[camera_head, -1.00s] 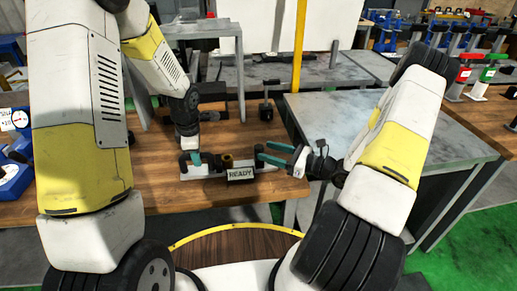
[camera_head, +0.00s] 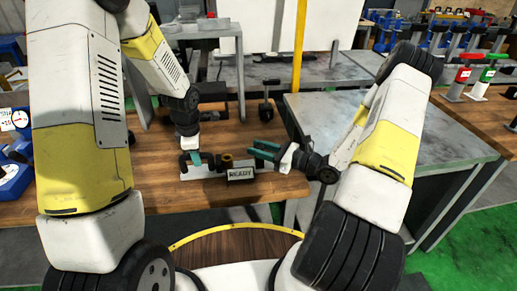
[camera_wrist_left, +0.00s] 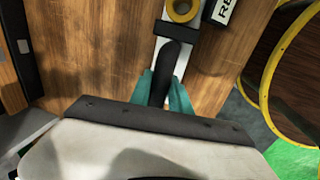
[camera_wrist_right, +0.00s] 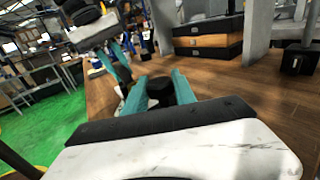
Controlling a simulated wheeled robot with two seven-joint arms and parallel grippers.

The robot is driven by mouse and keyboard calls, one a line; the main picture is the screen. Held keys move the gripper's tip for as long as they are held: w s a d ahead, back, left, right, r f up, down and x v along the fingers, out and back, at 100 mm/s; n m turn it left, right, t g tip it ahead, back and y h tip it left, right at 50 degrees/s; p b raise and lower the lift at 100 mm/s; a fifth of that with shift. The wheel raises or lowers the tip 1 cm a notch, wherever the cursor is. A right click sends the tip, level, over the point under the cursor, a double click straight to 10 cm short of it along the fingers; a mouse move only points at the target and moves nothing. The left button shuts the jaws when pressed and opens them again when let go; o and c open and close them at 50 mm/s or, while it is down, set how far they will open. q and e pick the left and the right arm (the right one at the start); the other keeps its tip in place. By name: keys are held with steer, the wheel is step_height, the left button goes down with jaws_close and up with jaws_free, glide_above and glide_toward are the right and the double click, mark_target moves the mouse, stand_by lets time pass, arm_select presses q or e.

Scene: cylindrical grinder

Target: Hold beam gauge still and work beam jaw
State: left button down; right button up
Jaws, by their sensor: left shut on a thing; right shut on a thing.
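The beam gauge (camera_head: 206,170) is a pale flat bar on the wooden bench, with a brass ring (camera_wrist_left: 183,10) and a block (camera_head: 240,174) marked READY. My left gripper (camera_head: 195,158) is shut on the black handle (camera_wrist_left: 165,70) at the gauge's left end; its teal fingers flank the handle in the left wrist view. My right gripper (camera_head: 262,150) reaches in from the right and is shut on a black knob (camera_wrist_right: 160,89) at the gauge's right part, taken as the beam jaw. The fingers partly hide the knob.
A small black stand (camera_head: 265,108) is behind the gauge on the bench (camera_head: 160,185). A grey metal table (camera_head: 400,135) stands to the right. Red and green-topped tools (camera_head: 470,78) are on another bench at far right.

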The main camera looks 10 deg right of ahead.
glide_above(234, 166)
steer(key=shift+s, duration=0.15)
steer(key=shift+a, duration=0.1)
steer(key=o, duration=1)
steer(key=shift+s+d, duration=0.15)
steer(key=shift+d, duration=0.45)
steer(key=v, duration=1.1)
steer(key=shift+a, duration=0.1)
